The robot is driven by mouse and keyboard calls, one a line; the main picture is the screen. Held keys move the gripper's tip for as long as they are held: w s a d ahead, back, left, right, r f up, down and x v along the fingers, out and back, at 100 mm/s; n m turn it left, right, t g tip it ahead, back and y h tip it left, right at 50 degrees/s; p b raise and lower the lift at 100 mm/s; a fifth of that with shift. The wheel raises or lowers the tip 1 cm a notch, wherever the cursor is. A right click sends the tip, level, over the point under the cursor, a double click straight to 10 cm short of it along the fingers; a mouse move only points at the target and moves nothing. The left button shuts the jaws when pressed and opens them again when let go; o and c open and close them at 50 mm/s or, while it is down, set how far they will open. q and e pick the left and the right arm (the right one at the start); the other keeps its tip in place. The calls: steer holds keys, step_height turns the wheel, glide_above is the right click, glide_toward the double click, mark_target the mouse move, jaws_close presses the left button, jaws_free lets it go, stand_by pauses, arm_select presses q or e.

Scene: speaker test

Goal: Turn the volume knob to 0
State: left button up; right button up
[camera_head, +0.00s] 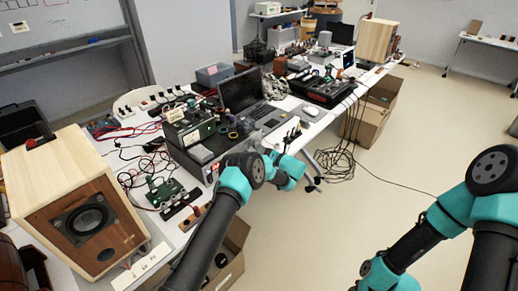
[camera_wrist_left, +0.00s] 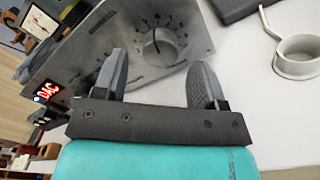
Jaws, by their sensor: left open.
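In the left wrist view, a grey metal panel (camera_wrist_left: 110,30) carries a round knob (camera_wrist_left: 160,46) with a ring of dark scale marks around it. A dark pointer line shows on the knob; I cannot read the numbers. My left gripper (camera_wrist_left: 158,62) is open and empty, with its two grey fingers spread on either side of the knob in the picture. I cannot tell whether they touch the panel. In the head view my left gripper (camera_head: 296,130) is small, near the table's front edge by the laptop; the knob is not clear there. My right gripper is outside the frame.
A wooden speaker (camera_head: 85,205) stands at the left; another (camera_head: 377,40) is at the back. A laptop (camera_head: 245,100), cables and a circuit board (camera_head: 165,190) crowd the table. A white cup-like thing (camera_wrist_left: 298,62) is right of the panel. A red display (camera_wrist_left: 46,91) shows at left.

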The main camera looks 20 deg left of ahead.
arm_select(q)
steer(key=shift+x, duration=1.7)
steer(key=c, duration=0.9)
steer(key=shift+c, duration=0.2)
